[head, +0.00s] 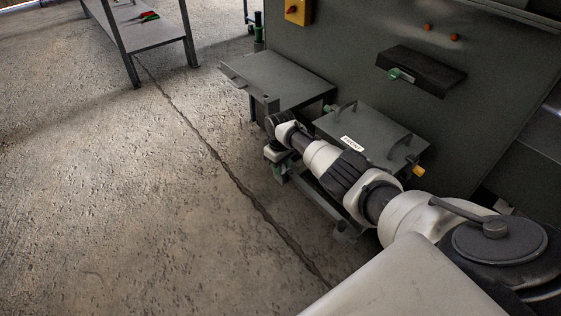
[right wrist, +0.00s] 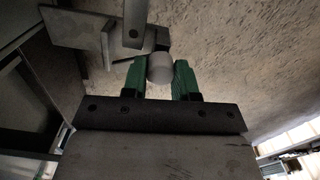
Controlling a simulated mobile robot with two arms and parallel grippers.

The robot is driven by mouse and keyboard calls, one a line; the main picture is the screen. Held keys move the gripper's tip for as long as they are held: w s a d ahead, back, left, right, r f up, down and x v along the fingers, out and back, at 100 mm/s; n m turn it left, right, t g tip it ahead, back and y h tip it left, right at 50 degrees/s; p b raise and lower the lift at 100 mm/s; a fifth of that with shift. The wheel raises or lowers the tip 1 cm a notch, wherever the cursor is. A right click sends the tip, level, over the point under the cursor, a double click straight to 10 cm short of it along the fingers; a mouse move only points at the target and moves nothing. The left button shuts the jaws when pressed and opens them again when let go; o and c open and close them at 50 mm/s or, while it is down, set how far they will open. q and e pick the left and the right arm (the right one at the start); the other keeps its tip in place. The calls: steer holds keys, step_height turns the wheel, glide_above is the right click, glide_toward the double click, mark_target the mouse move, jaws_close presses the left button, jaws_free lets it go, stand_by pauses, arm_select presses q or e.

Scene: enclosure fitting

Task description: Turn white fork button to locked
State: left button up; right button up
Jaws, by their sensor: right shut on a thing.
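A whitish round button (right wrist: 160,68) shows in the right wrist view, with its blunt end toward the camera. My right gripper (right wrist: 160,63) has its two green fingers on either side of the button and is shut on it. In the head view my right gripper (head: 277,163) is small and mostly hidden by its own wrist, low beside the grey fixture, and the button cannot be made out there. The button's turn position, locked or not, cannot be told. My left gripper is in neither view.
A grey fixture box (head: 383,130) with handles and a white label stands right of my gripper. A flat grey plate (head: 285,77) lies behind it. A large dark panel (head: 350,45) rises at the back. A table (head: 150,33) stands far left. The concrete floor is open at left.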

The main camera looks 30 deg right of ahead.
steer(key=m, duration=0.2)
steer(key=shift+m+p, duration=0.3)
steer(key=shift+p, duration=0.1)
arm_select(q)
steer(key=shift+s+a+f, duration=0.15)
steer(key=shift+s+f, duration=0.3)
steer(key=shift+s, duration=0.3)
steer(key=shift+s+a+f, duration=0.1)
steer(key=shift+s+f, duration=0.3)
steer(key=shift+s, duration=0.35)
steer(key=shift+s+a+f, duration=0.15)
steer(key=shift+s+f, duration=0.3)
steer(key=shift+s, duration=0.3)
arm_select(e)
steer(key=shift+m, duration=1.3)
arm_select(q)
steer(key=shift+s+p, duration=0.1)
steer(key=shift+p, duration=0.2)
arm_select(e)
steer(key=o, duration=0.9)
